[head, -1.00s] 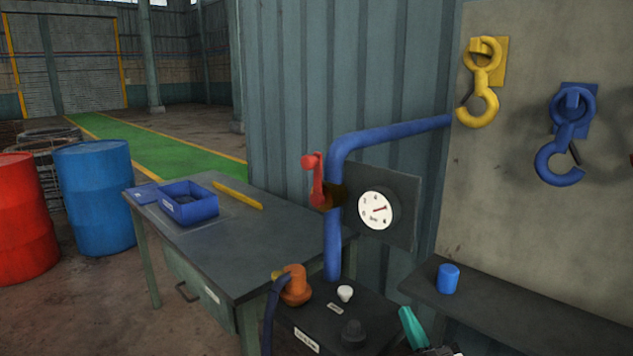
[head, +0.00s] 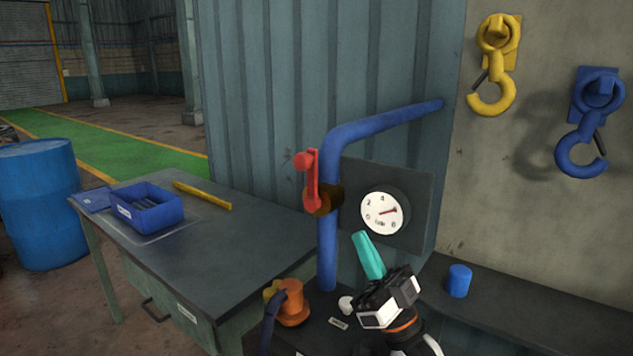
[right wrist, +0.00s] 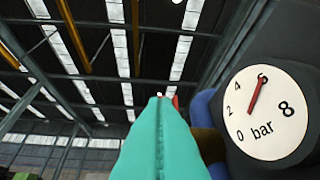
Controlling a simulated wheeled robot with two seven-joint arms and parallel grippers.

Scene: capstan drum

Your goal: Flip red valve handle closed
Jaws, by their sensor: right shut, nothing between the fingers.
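The red valve handle (head: 312,180) stands upright on a brass-brown valve body (head: 323,200) on the blue pipe (head: 327,240) in the head view. My right gripper (head: 362,238) has teal fingers, shut and empty, pointing up. In the head view it appears below and to the right of the handle, in front of the gauge panel, apart from the handle. In the right wrist view the teal fingers (right wrist: 160,140) lie together, and a small bit of red (right wrist: 175,101) shows just beyond their tips. My left gripper is not in view.
A round pressure gauge (head: 383,212) sits right of the pipe. Below are an orange plug (head: 293,303) and a white knob (head: 346,305). A table (head: 240,245) with a blue bin (head: 150,210) is at left. A blue cylinder (head: 459,281) stands on the right ledge.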

